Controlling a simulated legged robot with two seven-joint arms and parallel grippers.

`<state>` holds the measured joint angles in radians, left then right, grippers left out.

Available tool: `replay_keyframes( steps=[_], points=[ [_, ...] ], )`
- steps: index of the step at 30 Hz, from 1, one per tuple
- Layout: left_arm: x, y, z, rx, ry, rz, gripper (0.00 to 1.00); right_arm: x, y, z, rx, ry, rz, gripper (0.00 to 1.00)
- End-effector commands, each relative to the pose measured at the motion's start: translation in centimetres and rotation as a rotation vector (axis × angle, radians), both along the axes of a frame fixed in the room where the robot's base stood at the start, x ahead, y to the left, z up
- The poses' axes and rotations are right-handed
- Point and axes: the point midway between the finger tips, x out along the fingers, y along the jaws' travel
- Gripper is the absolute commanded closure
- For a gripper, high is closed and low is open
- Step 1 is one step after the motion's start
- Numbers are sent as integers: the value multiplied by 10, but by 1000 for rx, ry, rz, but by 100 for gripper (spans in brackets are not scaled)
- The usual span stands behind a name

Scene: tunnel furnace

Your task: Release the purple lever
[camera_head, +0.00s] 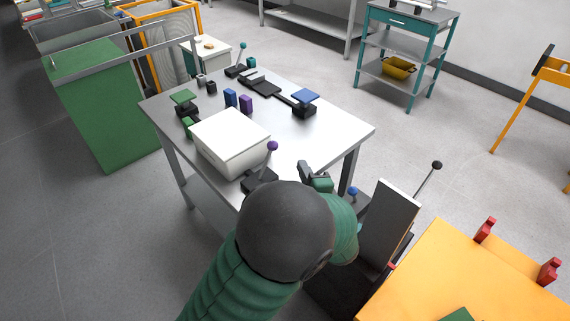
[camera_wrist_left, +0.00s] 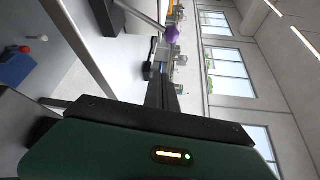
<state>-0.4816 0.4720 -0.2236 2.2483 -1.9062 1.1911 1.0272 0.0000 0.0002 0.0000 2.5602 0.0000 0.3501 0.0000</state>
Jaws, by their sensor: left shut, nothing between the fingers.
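The purple lever (camera_head: 272,146) has a purple ball on a thin grey rod that rises from a black base (camera_head: 258,181) at the table's near edge. The rod leans a little to the right in the head view. In the left wrist view the purple ball (camera_wrist_left: 173,34) shows near the top centre. My left gripper (camera_head: 306,170) is shut and empty, to the right of the lever and apart from the ball. My black and green left arm hides part of the near table edge. My right gripper is not in view.
A white box (camera_head: 231,142) stands on the metal table (camera_head: 330,128) just left of the lever. Blue (camera_head: 305,96) and green (camera_head: 183,97) topped devices stand farther back. A dark panel (camera_head: 391,222) and an orange table (camera_head: 440,275) are at the right.

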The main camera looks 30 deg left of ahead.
Motion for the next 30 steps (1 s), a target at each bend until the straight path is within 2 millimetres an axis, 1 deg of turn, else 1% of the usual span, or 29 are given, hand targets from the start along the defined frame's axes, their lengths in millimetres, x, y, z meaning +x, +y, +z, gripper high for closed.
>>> replay_keyframes(
  steps=[1, 4, 11, 14, 17, 28, 29, 30],
  points=[
    [4, -4, 0, 11, -12, -17, 100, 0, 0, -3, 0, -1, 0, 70],
    [6, -5, 4, 16, -23, -28, 100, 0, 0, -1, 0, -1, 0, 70],
    [6, -4, 3, 14, -18, -25, 100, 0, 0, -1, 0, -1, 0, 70],
    [11, 0, 2, 13, -18, -23, 100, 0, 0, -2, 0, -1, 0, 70],
    [20, 12, 0, 14, -19, -21, 100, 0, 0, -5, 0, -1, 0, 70],
    [75, 70, -9, 16, -18, -21, 100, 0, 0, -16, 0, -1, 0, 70],
    [70, 72, -7, 14, -17, -22, 100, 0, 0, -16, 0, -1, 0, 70],
    [62, 75, -5, 14, -17, -22, 100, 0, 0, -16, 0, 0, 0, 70]
  ],
)
